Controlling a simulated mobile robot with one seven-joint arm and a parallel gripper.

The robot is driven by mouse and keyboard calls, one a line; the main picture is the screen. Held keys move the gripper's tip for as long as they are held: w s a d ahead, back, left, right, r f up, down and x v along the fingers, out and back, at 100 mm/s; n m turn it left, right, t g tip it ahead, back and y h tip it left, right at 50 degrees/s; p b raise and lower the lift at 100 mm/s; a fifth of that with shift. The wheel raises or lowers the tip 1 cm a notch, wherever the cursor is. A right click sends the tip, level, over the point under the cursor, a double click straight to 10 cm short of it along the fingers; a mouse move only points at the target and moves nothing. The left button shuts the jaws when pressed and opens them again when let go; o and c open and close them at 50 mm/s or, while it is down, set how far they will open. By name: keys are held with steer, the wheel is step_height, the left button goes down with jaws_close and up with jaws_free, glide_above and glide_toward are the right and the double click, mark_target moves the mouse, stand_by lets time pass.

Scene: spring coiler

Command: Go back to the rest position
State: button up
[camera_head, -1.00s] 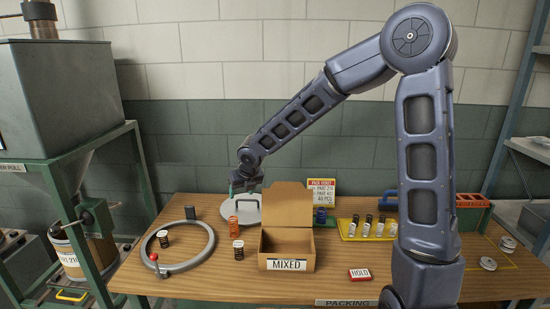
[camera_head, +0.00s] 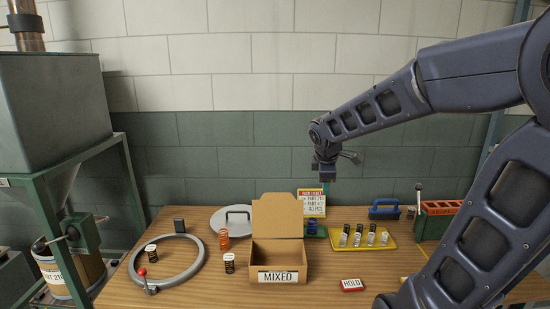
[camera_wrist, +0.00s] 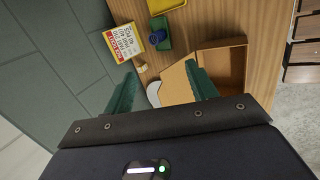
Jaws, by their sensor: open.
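My gripper (camera_head: 326,178) hangs from my raised arm above the back of the wooden table, in front of the green wall band. In the wrist view its two green fingers (camera_wrist: 162,92) stand apart with nothing held between them. The open cardboard box (camera_head: 300,266) marked MIXED sits on the table below and to the left of the gripper; it also shows beyond the fingers in the wrist view (camera_wrist: 235,68). The box looks empty where its inside shows.
A clamp ring (camera_head: 191,274), a round lid (camera_head: 222,228), an orange spring (camera_head: 224,239) and dark springs stand left of the box. A HOLD block (camera_head: 352,285) lies in front.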

steer(key=s+d+r+m+y, duration=0.1)
steer(key=s+d+m, duration=1.1)
steer(key=s+m, duration=0.2)
steer(key=m, duration=0.2)
steer(key=shift+s+r+m+g, duration=0.2)
steer(key=shift+s+m+g, duration=0.05)
steer(key=shift+m+g, duration=0.15)
